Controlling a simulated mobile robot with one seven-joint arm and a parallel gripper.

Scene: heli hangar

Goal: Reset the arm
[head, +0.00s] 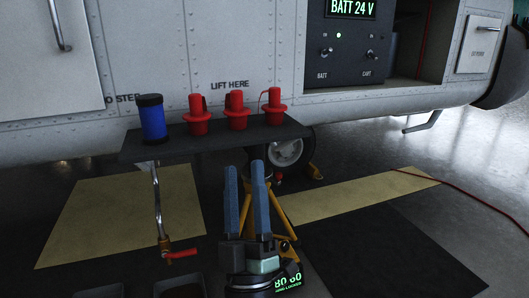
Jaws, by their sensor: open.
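My gripper (246,172) is in the lower middle of the head view. Its two blue-grey fingers point up and away from me, with a gap between them and nothing held. The fingertips are just below the front edge of a dark shelf (180,148) in the picture. I cannot tell how far apart they are in depth.
On the shelf stand a blue cylinder (153,120) and red plugs (198,116), (237,112), (271,108). A crank with a red handle (181,254) hangs below. A yellow stand (288,225) is behind my gripper. The helicopter side (200,50) fills the back. Floor at right is mostly clear.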

